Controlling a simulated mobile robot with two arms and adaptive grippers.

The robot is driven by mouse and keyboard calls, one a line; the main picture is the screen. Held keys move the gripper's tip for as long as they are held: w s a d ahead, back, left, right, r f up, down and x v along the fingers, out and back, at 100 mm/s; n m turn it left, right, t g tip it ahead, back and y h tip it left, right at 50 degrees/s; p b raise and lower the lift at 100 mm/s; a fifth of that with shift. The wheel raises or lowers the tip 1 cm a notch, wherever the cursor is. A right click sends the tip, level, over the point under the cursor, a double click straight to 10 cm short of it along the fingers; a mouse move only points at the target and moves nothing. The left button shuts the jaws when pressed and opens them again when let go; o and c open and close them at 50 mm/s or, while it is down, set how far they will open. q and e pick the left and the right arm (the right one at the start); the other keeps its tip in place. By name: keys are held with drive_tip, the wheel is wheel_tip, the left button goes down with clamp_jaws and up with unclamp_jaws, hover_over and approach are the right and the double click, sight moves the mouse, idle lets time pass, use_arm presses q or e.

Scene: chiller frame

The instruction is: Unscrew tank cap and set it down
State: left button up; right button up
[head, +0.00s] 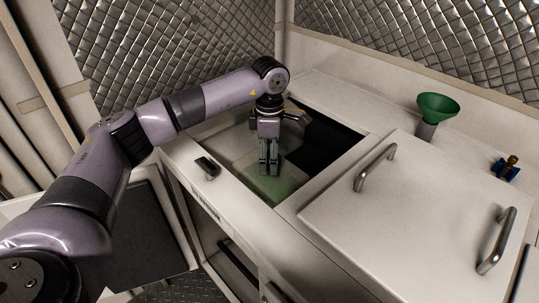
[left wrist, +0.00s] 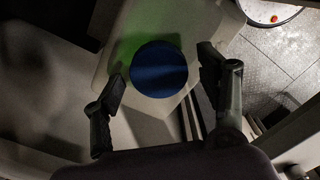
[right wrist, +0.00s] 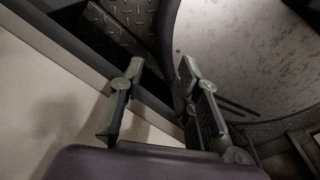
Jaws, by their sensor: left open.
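The round blue tank cap (left wrist: 159,69) sits on top of the pale tank (left wrist: 205,22), which looks green on one side. In the head view the green-tinted tank (head: 280,188) is partly seen in the open bay, and the cap is hidden by my gripper. My left gripper (head: 268,172) points down into the bay over the tank. In the left wrist view its fingers are spread on either side of the cap, not visibly touching it. My right gripper (right wrist: 160,64) is open and empty, with nothing between its fingers.
A closed lid with two metal handles (head: 375,167) lies right of the open bay. A green funnel (head: 438,106) and a small blue-and-brown item (head: 507,168) stand on the back ledge. A dark latch (head: 207,168) sits on the front rim.

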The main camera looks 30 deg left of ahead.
use_arm(q)
drive_tip(key=m+b, duration=0.1)
drive_tip(key=m, duration=0.1)
drive_tip(key=shift+m, duration=0.4)
drive_tip(key=m, duration=0.4)
drive_tip(key=shift+w+b, duration=0.1)
drive_tip(key=shift+b, duration=0.25)
drive_tip(key=m, duration=0.4)
drive_tip(key=shift+b, duration=0.3)
drive_tip(key=m, duration=0.4)
drive_tip(key=c, duration=1.3)
drive_tip(key=shift+c, duration=0.2)
